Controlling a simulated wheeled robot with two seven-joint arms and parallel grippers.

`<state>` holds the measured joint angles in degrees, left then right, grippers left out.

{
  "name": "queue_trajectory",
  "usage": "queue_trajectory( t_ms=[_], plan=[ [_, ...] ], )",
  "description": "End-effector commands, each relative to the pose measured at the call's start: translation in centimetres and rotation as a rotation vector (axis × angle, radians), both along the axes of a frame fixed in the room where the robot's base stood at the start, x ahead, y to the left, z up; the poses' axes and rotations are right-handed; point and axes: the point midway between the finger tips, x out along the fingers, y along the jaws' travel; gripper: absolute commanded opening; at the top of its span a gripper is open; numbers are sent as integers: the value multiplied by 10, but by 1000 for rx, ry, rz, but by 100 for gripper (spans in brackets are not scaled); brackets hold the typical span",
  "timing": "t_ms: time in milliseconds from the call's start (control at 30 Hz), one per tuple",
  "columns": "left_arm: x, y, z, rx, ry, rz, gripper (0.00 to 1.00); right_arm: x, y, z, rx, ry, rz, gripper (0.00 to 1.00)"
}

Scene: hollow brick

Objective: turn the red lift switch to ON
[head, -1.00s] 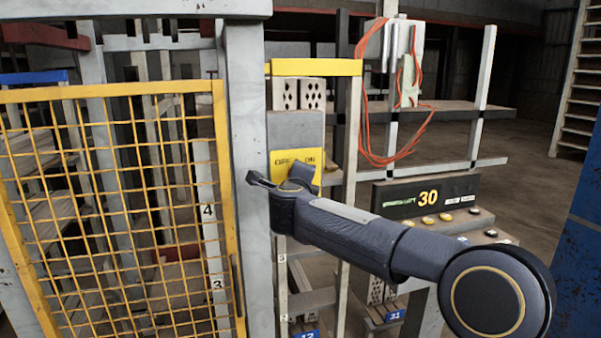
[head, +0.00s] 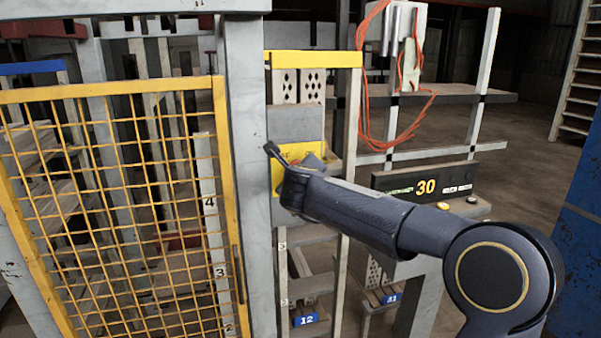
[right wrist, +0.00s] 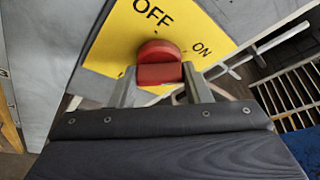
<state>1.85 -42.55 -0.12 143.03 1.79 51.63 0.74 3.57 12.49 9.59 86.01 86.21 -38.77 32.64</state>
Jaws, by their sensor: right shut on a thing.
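The red lift switch (right wrist: 160,62) is a round red knob with a raised bar, on a yellow plate (right wrist: 105,45) marked OFF and ON. In the right wrist view, OFF is above the knob and ON is to its right. My right gripper (right wrist: 160,86) has one finger on each side of the knob's bar and is shut on it. My left gripper is not in view.
A grey post (head: 249,180) and a yellow mesh gate (head: 120,200) stand just left of the plate. A black display reading 30 (head: 425,187) stands to the right. Orange cables (head: 364,110) hang behind. A blue panel (head: 585,220) is at the far right.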

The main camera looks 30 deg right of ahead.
Motion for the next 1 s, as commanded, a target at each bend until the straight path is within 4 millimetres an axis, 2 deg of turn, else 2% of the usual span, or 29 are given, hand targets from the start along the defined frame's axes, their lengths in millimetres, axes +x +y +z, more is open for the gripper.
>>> queue_trajectory(
  t_ms=[267,300,467,767,867,1000],
  plan=[
    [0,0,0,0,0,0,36,0,1,-3,6,2,-1,21],
    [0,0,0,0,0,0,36,0,1,-3,6,2,-1,45],
    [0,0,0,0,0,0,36,0,0,-2,4,2,0,65],
    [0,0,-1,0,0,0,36,-2,1,0,2,0,0,65],
    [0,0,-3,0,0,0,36,-9,6,3,2,-3,1,65],
    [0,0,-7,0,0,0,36,-29,17,9,2,-3,2,65]
  ],
)
